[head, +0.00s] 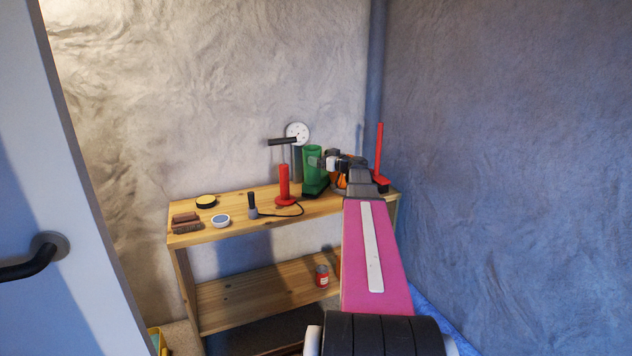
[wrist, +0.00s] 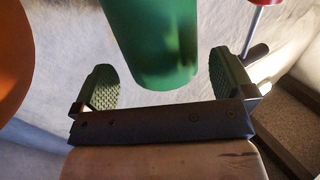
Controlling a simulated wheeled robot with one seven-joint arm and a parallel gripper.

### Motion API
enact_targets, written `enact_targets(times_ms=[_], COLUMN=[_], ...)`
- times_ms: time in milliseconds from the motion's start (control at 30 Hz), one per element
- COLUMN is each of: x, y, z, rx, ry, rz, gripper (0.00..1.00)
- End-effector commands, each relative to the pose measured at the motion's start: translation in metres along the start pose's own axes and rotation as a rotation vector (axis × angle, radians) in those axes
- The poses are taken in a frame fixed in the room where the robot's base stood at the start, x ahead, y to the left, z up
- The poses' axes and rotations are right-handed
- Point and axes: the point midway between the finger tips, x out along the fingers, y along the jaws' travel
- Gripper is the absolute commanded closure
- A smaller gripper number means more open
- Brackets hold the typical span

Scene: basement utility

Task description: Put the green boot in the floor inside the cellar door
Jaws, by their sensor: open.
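The green boot (head: 313,168) stands upright on the top board of the wooden shelf, toward its right end. In the wrist view the green boot (wrist: 155,40) shows large, between the two finger pads. My gripper (head: 329,163) reaches in from the right at the boot's upper part. In the wrist view my gripper (wrist: 166,84) is open, with a gap between each pad and the boot. A pale door (head: 75,180) with a dark handle fills the left edge of the head view. The floor by it is mostly hidden.
The wooden shelf (head: 245,230) also bears a red pump (head: 283,187), a black tin (head: 206,201), brushes (head: 187,224) and a small bowl (head: 220,221). An orange object (wrist: 12,60) and a red-handled tool (head: 379,155) are close to my gripper. A red can (head: 322,277) stands below.

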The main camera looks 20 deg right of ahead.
Motion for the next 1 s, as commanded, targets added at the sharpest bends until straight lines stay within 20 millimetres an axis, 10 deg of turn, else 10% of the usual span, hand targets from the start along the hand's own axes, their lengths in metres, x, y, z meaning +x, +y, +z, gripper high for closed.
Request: enact_targets(times_ms=[533,833,1000], x=[0.042,0.042,0.042], y=[0.001,0.001,0.001], z=[0.001,0.001,0.0], rx=[0.0,0.0,0.0], ry=[0.0,0.0,0.002], rz=[0.0,0.0,0.0], gripper=[0.0,0.98,1.0])
